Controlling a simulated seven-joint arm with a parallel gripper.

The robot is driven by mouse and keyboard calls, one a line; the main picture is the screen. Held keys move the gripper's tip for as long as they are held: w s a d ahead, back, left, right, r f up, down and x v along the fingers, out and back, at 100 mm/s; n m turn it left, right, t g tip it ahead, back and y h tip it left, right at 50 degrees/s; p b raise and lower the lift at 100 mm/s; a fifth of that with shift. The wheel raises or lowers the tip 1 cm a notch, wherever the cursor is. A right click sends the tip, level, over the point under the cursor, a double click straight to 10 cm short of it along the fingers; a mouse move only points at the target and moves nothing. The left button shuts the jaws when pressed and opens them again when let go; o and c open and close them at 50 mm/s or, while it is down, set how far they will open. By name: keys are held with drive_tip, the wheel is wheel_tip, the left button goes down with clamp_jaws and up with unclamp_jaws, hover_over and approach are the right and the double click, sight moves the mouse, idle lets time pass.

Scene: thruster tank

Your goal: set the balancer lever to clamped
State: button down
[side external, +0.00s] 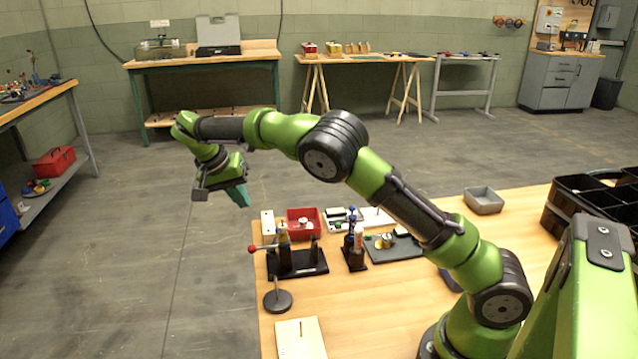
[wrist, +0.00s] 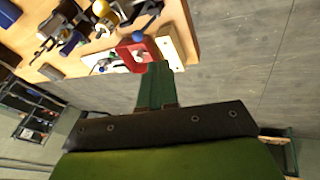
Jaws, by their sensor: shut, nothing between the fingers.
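A thin lever with a red ball knob (side external: 252,249) sticks out to the left from a black-based fixture (side external: 298,264) near the table's left edge. I take this to be the balancer lever; its marking is too small to read, so I cannot tell its setting. My gripper (side external: 240,196) is raised beyond the table's left edge, over the floor, up and left of the lever and well apart from it. Its teal fingers are shut and empty. They also show in the wrist view (wrist: 155,72), where they overlap the view of the red tray (wrist: 150,50).
A round-based stand (side external: 278,300) and a pale board (side external: 300,340) are in front of the fixture. A red tray (side external: 303,225) and a white block (side external: 267,223) lie behind it. A dark tool rack (side external: 354,255) stands to its right. The front middle tabletop is clear.

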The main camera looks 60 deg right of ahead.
approach(275, 239)
drive_tip(key=w+d+f, duration=0.1)
drive_tip(key=w, duration=0.2)
drive_tip(key=shift+s+d+f, duration=0.5)
drive_tip(key=shift+s+f, duration=0.1)
drive_tip(key=shift+s, duration=0.1)
drive_tip(key=shift+s+d+f, duration=0.55)
drive_tip(key=shift+s+f, duration=0.05)
drive_tip(key=shift+s, duration=0.1)
drive_tip(key=shift+s+d, duration=0.45)
drive_tip(key=shift+w+a, duration=0.15)
drive_tip(key=shift+w+a, duration=0.45)
